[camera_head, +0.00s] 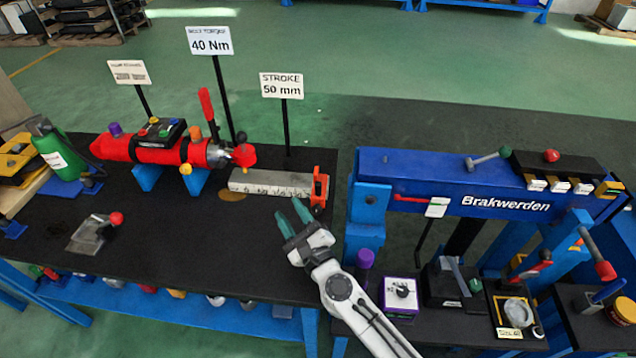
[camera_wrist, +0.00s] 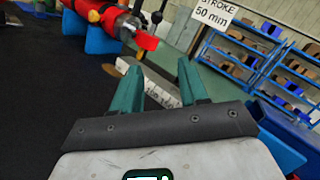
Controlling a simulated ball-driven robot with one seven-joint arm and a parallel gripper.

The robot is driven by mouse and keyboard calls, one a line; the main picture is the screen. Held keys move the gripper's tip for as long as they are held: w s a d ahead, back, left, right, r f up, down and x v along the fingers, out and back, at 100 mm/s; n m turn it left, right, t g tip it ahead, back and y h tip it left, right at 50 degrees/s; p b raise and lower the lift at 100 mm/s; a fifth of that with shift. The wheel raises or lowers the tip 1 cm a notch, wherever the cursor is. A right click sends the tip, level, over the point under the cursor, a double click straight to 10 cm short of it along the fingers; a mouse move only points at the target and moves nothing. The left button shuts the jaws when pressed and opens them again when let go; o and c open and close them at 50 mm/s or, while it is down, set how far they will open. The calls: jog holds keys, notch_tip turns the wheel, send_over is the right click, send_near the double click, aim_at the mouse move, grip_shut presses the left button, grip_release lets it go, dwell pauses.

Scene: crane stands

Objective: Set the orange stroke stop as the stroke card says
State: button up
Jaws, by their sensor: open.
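The stroke card (camera_head: 282,86) stands on a black post behind the bench and reads "STROKE 50 mm". It also shows in the wrist view (camera_wrist: 214,12). The orange stroke stop (camera_head: 319,189) sits at the right end of a pale scale bar (camera_head: 270,183) with dark marks. In the wrist view the scale bar (camera_wrist: 160,95) shows between and beyond my fingers; the stop is not clearly visible there. My gripper (camera_head: 293,222) is open and empty, with teal fingers, in front of the bar's right part and apart from the stop.
A red cylinder (camera_head: 150,150) on blue supports lies left of the bar. A red-knobbed lever plate (camera_head: 95,232) lies at the front left. The blue Brakwerden beam (camera_head: 430,182) stands right of the black bench (camera_head: 200,260). Cards read "40 Nm" (camera_head: 209,41) and something unreadable (camera_head: 129,73).

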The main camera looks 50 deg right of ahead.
aim_at(318, 188)
jog(key=d+f+m+g+h, duration=0.1)
jog(key=d+m+g+h, duration=0.1)
jog(key=m, duration=0.2)
jog(key=s+d+f+m+g+h, duration=0.1)
jog(key=d+f+m+h, duration=0.1)
jog(key=m, duration=0.2)
jog(key=s+d+f+m+g+h, duration=0.1)
jog(key=d+f+m+g+h, duration=0.1)
jog(key=d+m, duration=0.1)
jog(key=shift+s+d+m+g+h, duration=0.15)
jog(key=shift+m+g+h, duration=0.15)
jog(key=shift+m, duration=0.2)
jog(key=x, duration=1)
jog(key=shift+d+p, duration=0.1)
jog(key=shift+p, duration=0.3)
grip_shut()
